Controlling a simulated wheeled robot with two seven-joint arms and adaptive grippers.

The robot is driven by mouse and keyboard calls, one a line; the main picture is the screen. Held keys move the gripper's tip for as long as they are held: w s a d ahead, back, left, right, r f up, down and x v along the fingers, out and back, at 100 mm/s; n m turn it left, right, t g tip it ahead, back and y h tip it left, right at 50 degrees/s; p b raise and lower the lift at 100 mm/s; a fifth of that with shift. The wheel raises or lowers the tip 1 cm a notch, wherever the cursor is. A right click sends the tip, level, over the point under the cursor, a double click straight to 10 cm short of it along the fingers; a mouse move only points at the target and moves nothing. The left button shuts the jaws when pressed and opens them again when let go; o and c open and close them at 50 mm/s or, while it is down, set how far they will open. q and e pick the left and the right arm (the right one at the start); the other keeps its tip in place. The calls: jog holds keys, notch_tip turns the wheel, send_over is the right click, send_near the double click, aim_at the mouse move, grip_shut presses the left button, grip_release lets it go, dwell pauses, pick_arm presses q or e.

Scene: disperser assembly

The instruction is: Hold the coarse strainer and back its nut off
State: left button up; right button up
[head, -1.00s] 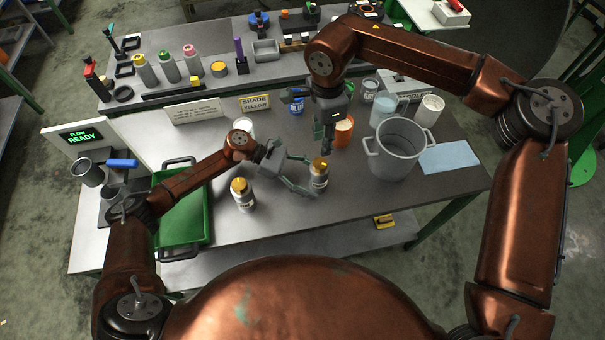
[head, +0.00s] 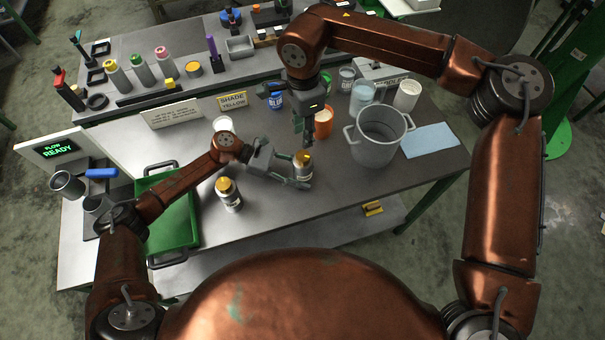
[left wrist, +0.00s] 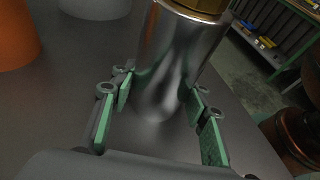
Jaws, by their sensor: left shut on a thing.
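My left gripper (head: 297,181) is shut on a metal strainer (head: 303,172) that stands upright on the table. The left wrist view shows its shiny body (left wrist: 172,75) between the green finger pads. A brass nut (head: 303,157) caps its top; it is cut off at the top of the left wrist view (left wrist: 200,5). A second, similar strainer (head: 229,195) with a brass top stands to the left. I cannot read either label. My right gripper (head: 302,138) points down just above and behind the held strainer, apart from its nut; its finger gap is unclear.
A grey two-handled pot (head: 377,140) and an orange cup (head: 323,123) stand right of and behind the held strainer. A green tray (head: 175,225) lies at left. A blue cloth (head: 430,140) lies at right. The table front is clear.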

pick_arm(q)
grip_shut()
jog(key=shift+o, duration=1.8)
grip_release()
jog(key=c, duration=1.1)
jog(key=c, duration=0.7)
grip_release()
